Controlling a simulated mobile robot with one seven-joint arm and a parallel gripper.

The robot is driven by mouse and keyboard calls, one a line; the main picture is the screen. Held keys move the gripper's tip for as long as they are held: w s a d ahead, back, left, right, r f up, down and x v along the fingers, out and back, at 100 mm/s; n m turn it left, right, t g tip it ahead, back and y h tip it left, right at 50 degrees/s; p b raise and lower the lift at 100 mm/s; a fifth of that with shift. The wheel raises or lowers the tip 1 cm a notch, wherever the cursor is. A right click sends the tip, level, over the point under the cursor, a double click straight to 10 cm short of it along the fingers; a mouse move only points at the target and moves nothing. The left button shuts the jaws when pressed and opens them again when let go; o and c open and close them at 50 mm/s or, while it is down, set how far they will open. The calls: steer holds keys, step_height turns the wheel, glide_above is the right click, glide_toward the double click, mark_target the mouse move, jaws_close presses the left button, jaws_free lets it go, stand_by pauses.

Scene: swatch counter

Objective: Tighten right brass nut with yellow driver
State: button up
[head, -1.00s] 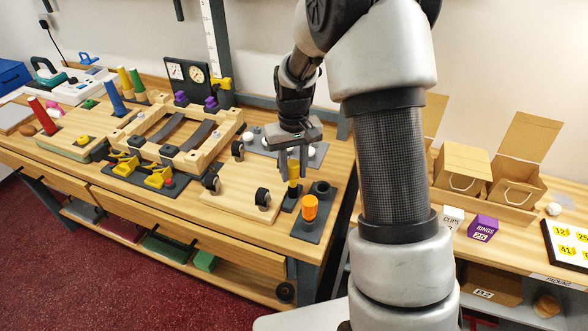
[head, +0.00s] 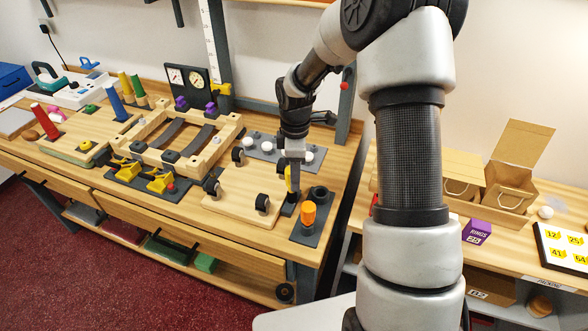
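The yellow driver (head: 288,181) stands upright by the dark holder at the right end of the bench, mostly hidden by my gripper. My gripper (head: 292,180) points down at it, seen nearly edge-on, with a finger in front of the driver. I cannot tell whether the fingers are closed on it or only around it. The brass nuts cannot be made out in this view.
An orange-handled tool (head: 308,213) stands in a dark holder (head: 306,236) close to the right of my gripper. A wooden board (head: 238,202) with black wheels lies to the left. A wooden frame (head: 222,144) and yellow clamps (head: 159,183) are farther left.

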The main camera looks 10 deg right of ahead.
steer(key=shift+n, duration=0.4)
steer(key=c, duration=0.9)
steer(key=shift+f+m+b, duration=0.2)
steer(key=shift+m+b, duration=0.3)
steer(key=shift+m, duration=0.3)
steer(key=m, duration=0.2)
steer(key=m+b, duration=0.1)
steer(key=m, duration=0.1)
steer(key=shift+s+a, duration=0.1)
steer(key=shift+a, duration=0.1)
steer(key=shift+r, duration=0.2)
steer(key=shift+r+p, duration=2.55)
steer(key=shift+r, duration=0.95)
steer(key=shift+d, duration=0.1)
